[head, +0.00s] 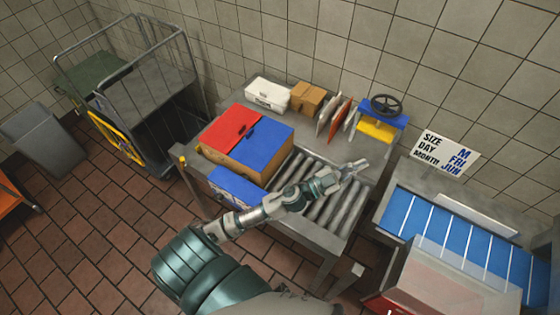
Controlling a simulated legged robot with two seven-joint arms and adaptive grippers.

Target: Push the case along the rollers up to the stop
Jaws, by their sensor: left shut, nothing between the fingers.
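The case (232,158), a brown box with a red top half and a blue top half, sits at the left part of the roller table. The rollers (325,205) run bare to the right of it. My left gripper (358,168) is shut and empty above the right part of the rollers, to the right of the case and apart from it. My left forearm crosses in front of the table and hides some rollers. I cannot clearly make out the stop; a yellow-tipped post (183,160) stands at the table's left end. My right gripper is not in view.
A blue bin (237,188) sits at the table's front edge. Behind the rollers are a white box (267,94), a small brown carton (306,98) and a blue-yellow device with a handwheel (380,118). A blue conveyor (440,235) stands at right, a cage trolley (140,95) at left.

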